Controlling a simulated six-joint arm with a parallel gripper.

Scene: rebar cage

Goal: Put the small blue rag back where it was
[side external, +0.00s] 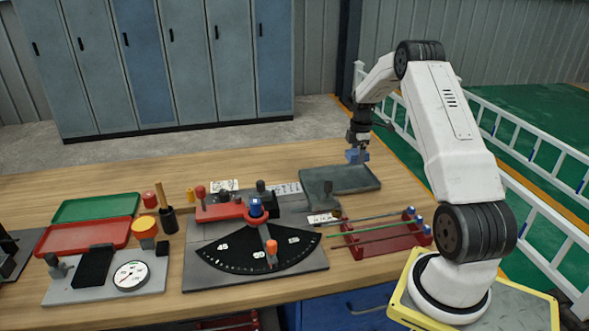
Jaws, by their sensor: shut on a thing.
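My gripper (358,147) points down above the back of the dark grey tray (362,186). It is shut on a small blue piece, which looks like the blue rag (357,157). The rag hangs just under the fingers and looks held above the tray, though the exact height is hard to judge. The fingers are small and partly merged with the rag in this view.
The bending plate with a black fan-shaped scale (258,255) and red lever (225,212) stands left of the tray. A red rack with rods (385,243) lies in front. Red (88,238) and green (95,208) trays and a dial gauge (131,275) are farther left.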

